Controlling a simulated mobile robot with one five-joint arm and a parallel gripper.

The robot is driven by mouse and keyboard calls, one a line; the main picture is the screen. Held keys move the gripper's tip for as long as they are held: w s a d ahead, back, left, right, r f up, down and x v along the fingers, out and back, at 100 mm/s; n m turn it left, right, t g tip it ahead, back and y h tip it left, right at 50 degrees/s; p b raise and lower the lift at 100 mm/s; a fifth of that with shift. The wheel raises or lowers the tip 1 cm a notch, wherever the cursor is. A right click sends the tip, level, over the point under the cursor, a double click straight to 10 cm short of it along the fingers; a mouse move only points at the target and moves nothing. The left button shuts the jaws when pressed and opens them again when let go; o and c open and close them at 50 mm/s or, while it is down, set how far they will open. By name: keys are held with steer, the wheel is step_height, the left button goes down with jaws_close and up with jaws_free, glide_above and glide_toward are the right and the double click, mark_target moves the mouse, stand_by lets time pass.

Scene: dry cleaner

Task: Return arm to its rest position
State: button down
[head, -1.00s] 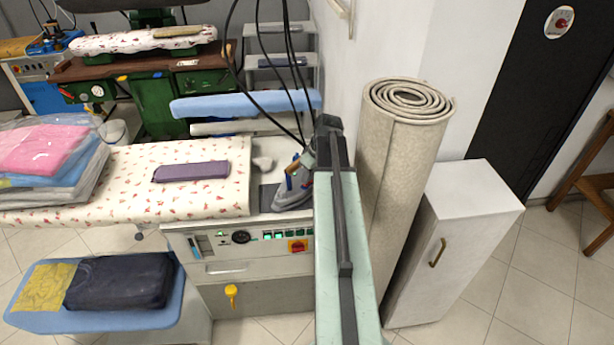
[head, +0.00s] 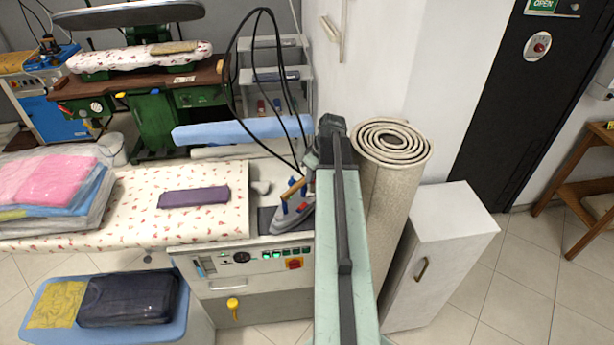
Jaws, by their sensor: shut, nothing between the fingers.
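My arm (head: 345,255) rises from the bottom edge, right of the middle. It is a pale green link with a dark strip, ending in a dark joint (head: 332,126). A small part of the arm shows left of that joint. My gripper's fingers are not visible; the arm covers the area past the joint. No object is seen held. An iron (head: 295,217) with an orange-brown handle rests on the ironing station just left of the arm.
A rolled beige carpet (head: 397,190) and a white cabinet (head: 450,225) stand close to the arm's right. On the left are a floral ironing board (head: 120,220), a purple folded cloth (head: 194,197) and bagged clothes (head: 45,185). Black cables (head: 268,15) loop above.

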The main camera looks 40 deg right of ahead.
steer(key=shift+f, duration=0.1)
stand_by(0.3)
steer(key=w+a, duration=0.2)
steer(key=a, duration=0.1)
steer(key=w+a+f+n+b, duration=0.1)
steer(key=w+a, duration=0.1)
steer(key=a, duration=0.1)
steer(key=w+a+f+n+b, duration=0.1)
steer(key=w+a, duration=0.1)
steer(key=a, duration=0.1)
steer(key=shift+w+y, duration=0.1)
steer(key=shift+y, duration=0.2)
steer(key=w+a+f+n+b, duration=0.2)
steer(key=w+a+n, duration=0.15)
steer(key=a, duration=1.15)
steer(key=s+a+f+g+b, duration=0.2)
steer(key=a+f+b, duration=0.1)
steer(key=a, duration=1.3)
steer(key=shift+s+a+f+m+g+h, duration=0.2)
steer(key=shift+s+a+m, duration=0.25)
steer(key=shift+s+m, duration=0.55)
steer(key=shift+s+a+f+m+g+h, duration=0.1)
steer(key=shift+s+a+m+g+h, duration=0.25)
steer(key=shift+s+m, duration=0.65)
steer(key=shift+s+a+f+m+g+h, duration=0.15)
steer(key=shift+s+a+m, duration=0.4)
steer(key=shift+m, duration=0.9)
